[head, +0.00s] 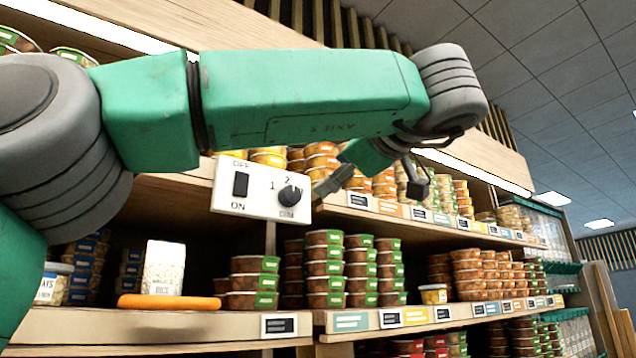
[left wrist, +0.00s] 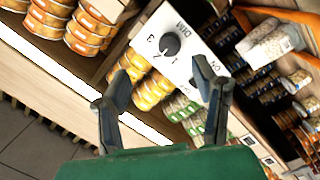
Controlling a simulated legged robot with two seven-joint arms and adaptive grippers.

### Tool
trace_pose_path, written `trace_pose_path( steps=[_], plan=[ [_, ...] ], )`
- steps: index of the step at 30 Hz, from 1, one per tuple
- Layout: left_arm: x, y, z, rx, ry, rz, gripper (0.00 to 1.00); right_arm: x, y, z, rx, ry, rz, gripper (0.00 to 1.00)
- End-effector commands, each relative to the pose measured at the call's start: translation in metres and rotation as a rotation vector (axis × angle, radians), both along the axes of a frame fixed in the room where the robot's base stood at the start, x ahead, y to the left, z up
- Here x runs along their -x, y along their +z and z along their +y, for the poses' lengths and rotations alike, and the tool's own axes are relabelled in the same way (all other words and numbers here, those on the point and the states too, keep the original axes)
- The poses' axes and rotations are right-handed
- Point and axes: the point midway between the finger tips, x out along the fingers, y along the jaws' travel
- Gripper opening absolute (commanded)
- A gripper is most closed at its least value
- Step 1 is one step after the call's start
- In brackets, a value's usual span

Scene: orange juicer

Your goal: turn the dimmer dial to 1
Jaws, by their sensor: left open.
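The dimmer dial (head: 289,195) is a dark round knob on a white panel (head: 254,205) fixed to the shelf front. The numbers 1 and 2 show around it in the head view. The dial also shows in the left wrist view (left wrist: 170,44), with 1, 2 and 3 around it; I cannot tell its setting for sure. A dark rocker switch (head: 240,184) marked OFF and ON sits left of it. My left gripper (head: 326,186) is just right of the panel. In the left wrist view, its open, empty fingers (left wrist: 162,70) frame the lower part of the panel, with the dial between and beyond the tips.
Shelves hold stacked tubs (head: 325,265) below and behind the panel. My left arm spans the upper part of the head view.

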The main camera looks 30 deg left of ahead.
Motion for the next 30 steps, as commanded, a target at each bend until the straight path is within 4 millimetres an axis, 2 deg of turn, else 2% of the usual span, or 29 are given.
trace_pose_path(
  steps=[1,6,16,26,30],
  plan=[
    [-0.005,0.001,0.018,0.007,0.003,0.003,0.54,0.0,0.004,0.001,-0.001,0.001,0.0,0.29],
    [-0.022,0.002,0.047,0.005,0.003,0.001,0.54,0.0,0.012,0.001,-0.002,0.003,-0.001,0.29],
    [-0.045,0.005,0.05,-0.014,0.002,0.0,0.54,0.0,0.02,0.0,-0.001,0.002,0.0,0.29],
    [-0.042,0.003,0.077,-0.001,0.003,-0.004,0.54,0.0,0.02,0.0,-0.001,0.001,0.0,0.29],
    [-0.042,0.002,0.082,0.003,0.004,-0.004,0.04,0.0,0.02,0.001,-0.001,0.003,0.0,0.29]
  ],
)
